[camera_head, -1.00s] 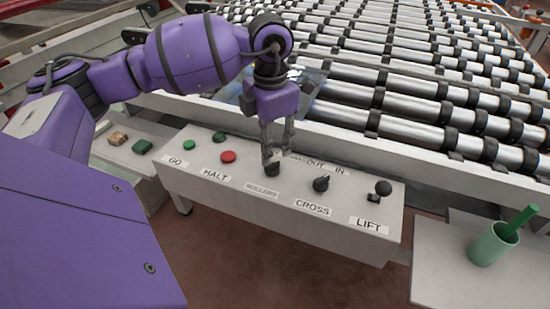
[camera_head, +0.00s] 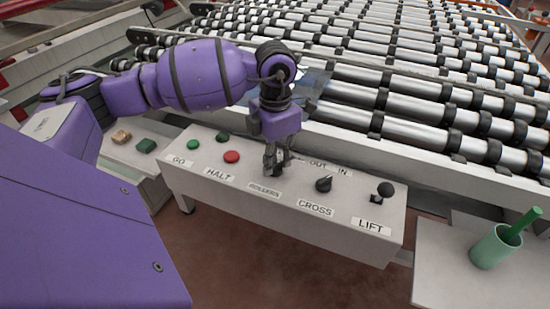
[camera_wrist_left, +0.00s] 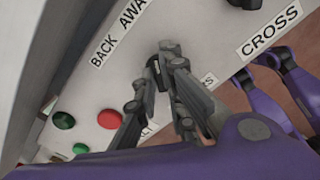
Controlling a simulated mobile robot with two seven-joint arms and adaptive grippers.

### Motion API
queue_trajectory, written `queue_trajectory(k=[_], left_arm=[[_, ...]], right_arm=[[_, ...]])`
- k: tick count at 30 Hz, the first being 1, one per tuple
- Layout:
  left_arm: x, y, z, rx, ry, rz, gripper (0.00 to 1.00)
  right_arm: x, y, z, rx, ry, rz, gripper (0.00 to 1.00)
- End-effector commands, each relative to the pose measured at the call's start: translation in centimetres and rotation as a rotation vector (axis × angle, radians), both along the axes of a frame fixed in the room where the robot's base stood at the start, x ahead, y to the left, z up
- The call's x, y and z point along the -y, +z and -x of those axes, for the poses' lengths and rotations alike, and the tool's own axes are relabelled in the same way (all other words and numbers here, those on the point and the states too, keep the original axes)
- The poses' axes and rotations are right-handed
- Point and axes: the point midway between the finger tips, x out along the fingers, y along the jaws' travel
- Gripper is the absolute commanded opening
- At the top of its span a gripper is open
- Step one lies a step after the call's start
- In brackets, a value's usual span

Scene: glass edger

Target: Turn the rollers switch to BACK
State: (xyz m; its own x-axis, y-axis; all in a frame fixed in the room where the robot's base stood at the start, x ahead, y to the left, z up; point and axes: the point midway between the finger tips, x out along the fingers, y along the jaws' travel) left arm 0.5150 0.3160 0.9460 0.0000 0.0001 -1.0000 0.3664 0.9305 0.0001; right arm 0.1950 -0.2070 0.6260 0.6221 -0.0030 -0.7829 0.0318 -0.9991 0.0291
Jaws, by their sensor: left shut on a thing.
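My left gripper (camera_head: 274,170) points down onto the control box (camera_head: 335,232), just above the ROLLERS label (camera_head: 264,190). Its fingers are shut on the rollers switch, which they mostly hide in the head view. In the left wrist view the dark switch (camera_wrist_left: 157,73) shows between the fingertips. The BACK and AWAY lettering (camera_wrist_left: 117,33) is on the panel beside it in that view. Which way the switch points is hard to tell. My right gripper is not in view.
On the box, a green button (camera_head: 193,145) and a red button (camera_head: 232,157) are left of the gripper. The CROSS switch (camera_head: 324,184) and LIFT knob (camera_head: 385,190) are on the right. Metal rollers (camera_head: 400,90) lie behind. A green cup (camera_head: 494,248) stands at far right.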

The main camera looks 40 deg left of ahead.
Motion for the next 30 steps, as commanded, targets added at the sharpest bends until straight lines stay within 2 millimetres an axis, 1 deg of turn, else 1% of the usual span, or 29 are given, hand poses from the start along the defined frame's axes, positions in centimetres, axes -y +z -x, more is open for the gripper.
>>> queue_trajectory(k=[8,14,20,30], left_arm=[[0.0,0.1,0.0,0.0,0.032,0.0,0.0],[0.0,0.1,0.0,0.001,0.132,0.0,0.0],[0.0,0.2,0.0,0.002,0.298,0.001,0.0],[0.0,0.2,0.0,0.002,0.623,0.002,0.0]], right_arm=[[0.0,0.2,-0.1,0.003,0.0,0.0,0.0],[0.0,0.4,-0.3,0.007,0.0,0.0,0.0],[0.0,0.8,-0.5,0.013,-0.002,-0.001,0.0],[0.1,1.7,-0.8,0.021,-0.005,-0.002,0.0]])
